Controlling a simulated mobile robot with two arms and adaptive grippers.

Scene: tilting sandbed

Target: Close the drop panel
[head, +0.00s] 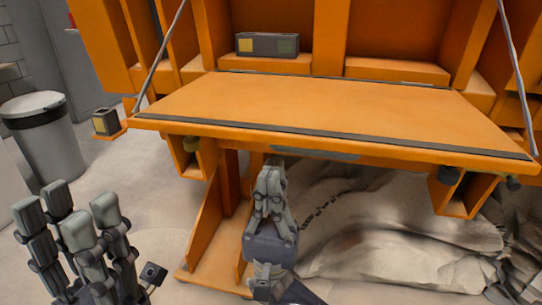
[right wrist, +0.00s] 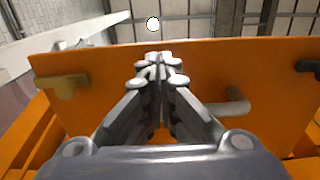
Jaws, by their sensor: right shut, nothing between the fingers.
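The drop panel (head: 330,108) is a wide orange board that lies folded down, nearly level, with a dark strip along its front edge. Two grey stays run up from its sides. My right gripper (head: 271,180) is shut and empty, below the panel's front edge near the middle. In the right wrist view my right gripper (right wrist: 161,65) points up in front of the panel's orange underside (right wrist: 110,78); I cannot tell if it touches. My left gripper (head: 75,210) is open and empty at the lower left, well away from the panel.
A grey and yellow box (head: 267,44) stands in the orange cabinet behind the panel. Orange supports (head: 205,220) stand under the panel, left of my right gripper. Pale sacking or sand (head: 400,225) lies at right. A grey bin (head: 43,135) stands at far left.

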